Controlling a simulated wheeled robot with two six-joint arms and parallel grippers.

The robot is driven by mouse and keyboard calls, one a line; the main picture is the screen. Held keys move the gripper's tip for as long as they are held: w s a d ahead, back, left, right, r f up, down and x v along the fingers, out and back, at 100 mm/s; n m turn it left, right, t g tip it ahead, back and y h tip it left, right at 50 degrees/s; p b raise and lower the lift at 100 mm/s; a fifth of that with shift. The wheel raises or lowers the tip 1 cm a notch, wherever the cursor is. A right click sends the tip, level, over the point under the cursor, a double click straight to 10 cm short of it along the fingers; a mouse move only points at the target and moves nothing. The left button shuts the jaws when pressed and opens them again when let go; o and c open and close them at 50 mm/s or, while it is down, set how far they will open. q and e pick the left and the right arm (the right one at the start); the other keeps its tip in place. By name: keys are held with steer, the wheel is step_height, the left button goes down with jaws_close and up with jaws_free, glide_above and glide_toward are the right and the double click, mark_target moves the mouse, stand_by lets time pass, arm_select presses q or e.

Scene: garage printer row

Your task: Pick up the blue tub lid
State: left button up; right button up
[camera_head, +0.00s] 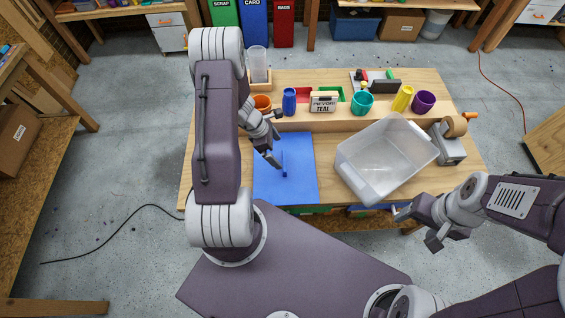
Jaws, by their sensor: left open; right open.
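The blue tub lid (302,182) lies flat on the wooden workbench, left of the clear tub. A narrow raised blue grip (284,164) stands near its middle. My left gripper (277,138) is open and empty, over the far left part of the lid and close to the raised grip. I cannot tell whether it touches the lid. My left arm passes just left of the lid. My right gripper (415,229) is open and empty, in front of the bench near the clear tub's near side.
The translucent tub (372,174) sits right of the lid.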

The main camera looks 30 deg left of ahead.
mark_target(284, 160)
arm_select(q)
steer(key=x, duration=0.3)
steer(key=shift+d+f, duration=0.25)
steer(key=shift+a+f, duration=0.35)
steer(key=p+x, duration=0.1)
steer(key=x, duration=0.4)
steer(key=shift+d+r, duration=0.1)
steer(key=shift+d, duration=0.1)
steer(key=shift+w, duration=0.1)
steer(key=shift+a, duration=0.15)
steer(key=shift+c, duration=0.9)
steer(key=c, duration=1.1)
arm_select(e)
steer(key=shift+r, duration=0.55)
arm_select(q)
steer(key=shift+o, duration=0.2)
